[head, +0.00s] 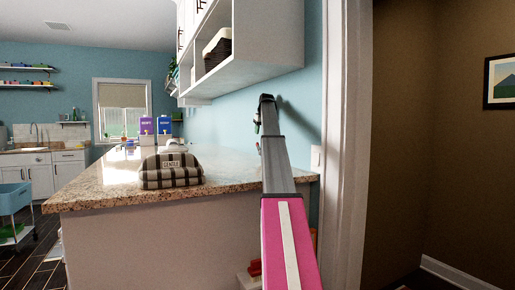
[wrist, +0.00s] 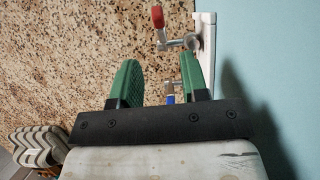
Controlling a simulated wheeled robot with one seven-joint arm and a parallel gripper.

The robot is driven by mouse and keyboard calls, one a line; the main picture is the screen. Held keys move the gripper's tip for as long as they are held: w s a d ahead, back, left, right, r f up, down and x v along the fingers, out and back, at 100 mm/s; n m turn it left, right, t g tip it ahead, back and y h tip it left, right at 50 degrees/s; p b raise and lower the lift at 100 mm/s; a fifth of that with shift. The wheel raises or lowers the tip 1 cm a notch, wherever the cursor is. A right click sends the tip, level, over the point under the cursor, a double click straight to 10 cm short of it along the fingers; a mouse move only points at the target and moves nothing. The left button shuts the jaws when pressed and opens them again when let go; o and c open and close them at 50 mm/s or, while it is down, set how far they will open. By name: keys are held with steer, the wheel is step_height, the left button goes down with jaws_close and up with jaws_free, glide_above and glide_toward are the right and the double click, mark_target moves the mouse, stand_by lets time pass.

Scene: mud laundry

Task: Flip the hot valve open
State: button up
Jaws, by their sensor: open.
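In the wrist view, a red-tipped valve handle (wrist: 157,16) stands out on a metal lever from a round metal fitting, just beyond my fingertips. The fitting joins a white strip (wrist: 206,45) along the blue wall. A second valve with a blue handle (wrist: 170,98) shows between my fingers, partly hidden by the gripper body. My gripper (wrist: 160,66) has two green fingers spread apart, with nothing visibly clamped. In the head view my arm reaches over the counter beside the wall and hides most of the valves.
The speckled granite counter (head: 110,199) lies below the valves. A plaid bag (head: 172,172) sits near its front edge, and two purple and blue boxes (head: 155,127) stand farther back. White cabinets (head: 262,45) hang above. A white door frame (head: 346,150) stands right of my arm.

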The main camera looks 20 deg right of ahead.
mark_target(258, 144)
steer(key=x, duration=1)
steer(key=shift+w+f, duration=0.1)
steer(key=shift+w, duration=0.05)
jaws_close()
